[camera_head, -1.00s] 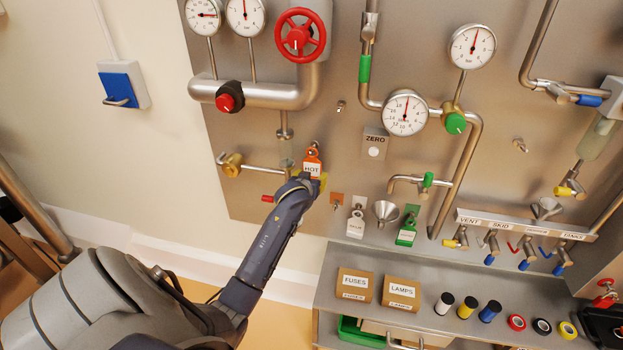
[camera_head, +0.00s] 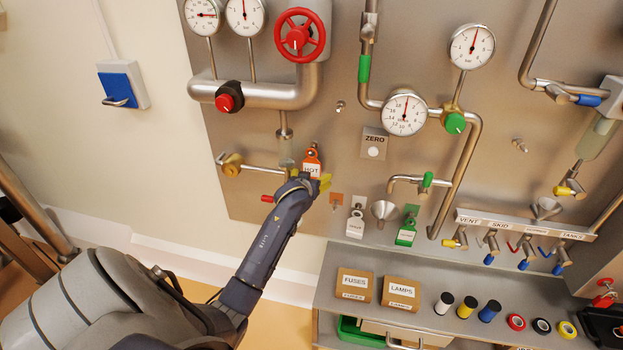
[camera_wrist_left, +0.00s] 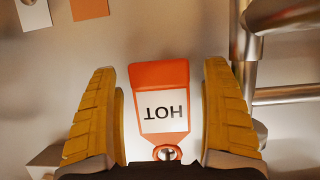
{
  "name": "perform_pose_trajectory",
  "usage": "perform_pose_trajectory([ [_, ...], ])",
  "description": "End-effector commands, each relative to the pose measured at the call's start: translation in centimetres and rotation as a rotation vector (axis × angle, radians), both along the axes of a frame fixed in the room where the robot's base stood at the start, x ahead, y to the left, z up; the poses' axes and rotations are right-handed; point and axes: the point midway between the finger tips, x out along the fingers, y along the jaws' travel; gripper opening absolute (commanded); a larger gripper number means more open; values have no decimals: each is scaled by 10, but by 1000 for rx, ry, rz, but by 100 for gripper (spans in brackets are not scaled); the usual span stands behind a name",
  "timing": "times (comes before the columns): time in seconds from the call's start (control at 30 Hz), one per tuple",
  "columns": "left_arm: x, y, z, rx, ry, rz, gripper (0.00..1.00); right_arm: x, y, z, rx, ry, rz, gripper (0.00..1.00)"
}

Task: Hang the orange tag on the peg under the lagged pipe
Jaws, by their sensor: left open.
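The orange tag (camera_head: 312,163) with a white HOT label is against the panel at the tip of my left arm. In the left wrist view the tag (camera_wrist_left: 160,100) lies between the two yellow fingers of my left gripper (camera_wrist_left: 162,110), with a gap on each side. The gripper is open around it. A round metal peg end (camera_wrist_left: 167,153) shows at the tag's hole, so the tag appears to hang on a peg. In the head view the wide silver pipe (camera_head: 265,94) runs above the tag. My right gripper is not in view.
A brass valve (camera_head: 232,165) and a red-handled lever (camera_head: 268,198) are left of the tag. A white tag (camera_head: 356,222) and a green tag (camera_head: 406,232) hang to the right. A bare peg (camera_head: 340,106) stands higher up. Boxes (camera_head: 354,284) sit on the shelf below.

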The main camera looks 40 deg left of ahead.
Motion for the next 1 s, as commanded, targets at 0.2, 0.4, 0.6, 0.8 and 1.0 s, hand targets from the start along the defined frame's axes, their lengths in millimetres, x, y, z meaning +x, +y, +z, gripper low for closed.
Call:
perform_pose_trajectory([
  [0.2,-2,-1,1,0,0,0,82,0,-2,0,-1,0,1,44],
  [0.4,-18,-9,8,-1,0,0,82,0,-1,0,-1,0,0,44],
  [0.6,-46,-22,21,-2,-2,0,82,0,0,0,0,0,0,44],
  [0.8,-73,-34,33,-2,-2,0,82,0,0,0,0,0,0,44],
  [1.0,-91,-43,42,-1,0,0,82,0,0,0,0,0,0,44],
])
